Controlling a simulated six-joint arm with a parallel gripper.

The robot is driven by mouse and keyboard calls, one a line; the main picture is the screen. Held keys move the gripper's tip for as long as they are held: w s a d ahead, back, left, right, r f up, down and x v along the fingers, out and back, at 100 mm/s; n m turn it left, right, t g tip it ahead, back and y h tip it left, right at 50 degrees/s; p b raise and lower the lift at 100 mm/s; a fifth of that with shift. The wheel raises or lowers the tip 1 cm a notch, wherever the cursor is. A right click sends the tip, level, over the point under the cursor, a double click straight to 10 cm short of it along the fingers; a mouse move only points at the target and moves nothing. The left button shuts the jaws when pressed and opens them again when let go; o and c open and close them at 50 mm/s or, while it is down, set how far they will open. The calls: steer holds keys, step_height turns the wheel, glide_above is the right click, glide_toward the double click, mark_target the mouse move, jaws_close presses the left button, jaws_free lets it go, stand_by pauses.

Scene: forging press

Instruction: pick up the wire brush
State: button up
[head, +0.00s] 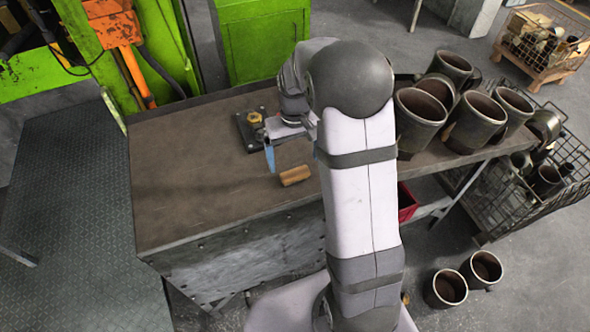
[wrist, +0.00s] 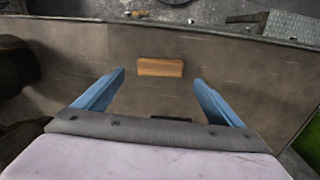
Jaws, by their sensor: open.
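The wire brush is a small wooden block (head: 295,175) lying on the brown workbench top, near its front edge; its bristles are not visible. In the wrist view the same brush (wrist: 160,67) lies ahead of the fingertips, roughly midway between them sideways. My gripper (head: 291,157) is above the bench, close to the brush and a little behind it. Its two blue fingers (wrist: 158,78) are spread apart with nothing between them. My arm hides part of the bench to the right of the brush.
The workbench (head: 190,190) is clear to the left. A dark plate with a brass fitting (head: 254,118) sits behind my gripper. Several metal cylinders (head: 420,105) stand at the bench's right end. A green press (head: 155,45) rises behind. A red bin (head: 407,203) sits below the bench top.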

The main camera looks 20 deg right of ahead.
mark_target(295, 172)
steer(key=shift+w+r+n, duration=0.3)
steer(key=shift+w+r, duration=0.05)
steer(key=shift+r, duration=0.1)
steer(key=shift+s, duration=0.3)
steer(key=shift+f+p, duration=0.45)
steer(key=shift+f, duration=0.65)
steer(key=shift+s+f+p, duration=0.2)
steer(key=shift+f+p, duration=0.3)
steer(key=shift+p, duration=0.05)
steer(key=shift+f+p, duration=0.95)
steer(key=shift+f, duration=1.15)
steer(key=c, duration=1.2)
